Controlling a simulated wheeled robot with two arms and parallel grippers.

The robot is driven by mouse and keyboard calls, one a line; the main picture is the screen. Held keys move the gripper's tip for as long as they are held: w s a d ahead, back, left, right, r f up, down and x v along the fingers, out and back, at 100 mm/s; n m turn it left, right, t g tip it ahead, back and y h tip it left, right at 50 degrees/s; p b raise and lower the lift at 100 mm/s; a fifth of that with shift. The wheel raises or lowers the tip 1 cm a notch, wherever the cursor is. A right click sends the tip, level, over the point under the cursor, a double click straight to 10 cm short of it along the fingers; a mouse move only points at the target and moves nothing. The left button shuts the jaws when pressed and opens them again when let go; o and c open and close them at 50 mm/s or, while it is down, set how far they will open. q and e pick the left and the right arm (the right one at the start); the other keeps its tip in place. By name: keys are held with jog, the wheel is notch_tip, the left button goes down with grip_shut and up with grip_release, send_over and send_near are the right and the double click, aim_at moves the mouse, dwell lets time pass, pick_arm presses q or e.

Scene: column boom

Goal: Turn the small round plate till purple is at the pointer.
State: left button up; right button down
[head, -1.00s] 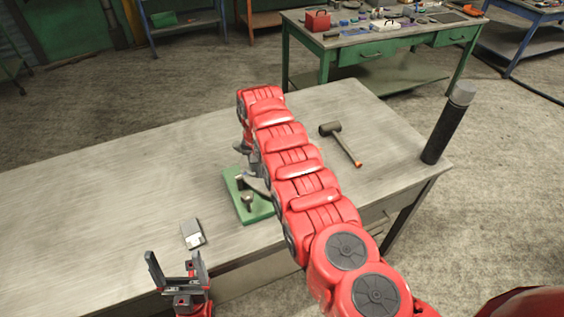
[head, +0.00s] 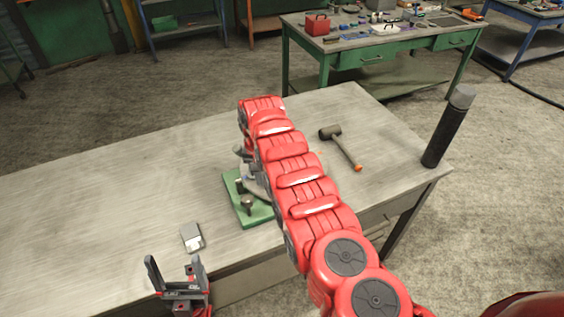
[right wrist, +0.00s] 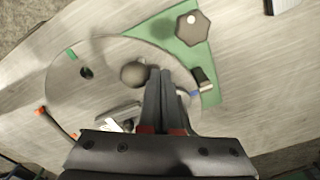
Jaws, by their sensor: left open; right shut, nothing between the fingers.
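The small round plate (right wrist: 95,103) is a grey disc on a green base (right wrist: 180,50) in the right wrist view. A green mark (right wrist: 71,55) is at its left rim and a blue mark (right wrist: 194,93) at its right rim, close to a small black-and-pale piece (right wrist: 204,79) that may be the pointer. I see no purple. A round grey knob (right wrist: 134,73) stands on the plate. My right gripper (right wrist: 166,73) is shut and empty, its fingertips just right of this knob; contact is unclear. In the head view my right arm hides most of the plate. My left gripper (head: 174,268) is open and empty.
A hexagonal dark knob (right wrist: 192,27) stands on the green base. A hammer (head: 340,147) lies right of my right arm. A small grey box (head: 192,237) lies near the front edge. A dark post (head: 446,130) stands at the right corner. The table's left side (head: 90,210) is clear.

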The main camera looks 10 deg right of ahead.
jog(key=shift+s+d+r+p, duration=0.15)
jog(key=shift+s+d+p, duration=0.4)
jog(key=shift+p, duration=2.3)
jog(key=shift+d, duration=0.1)
jog(key=shift+s+d+p, duration=0.35)
jog(key=shift+d+p, duration=0.35)
jog(key=shift+p, duration=1.2)
jog(key=shift+d, duration=0.1)
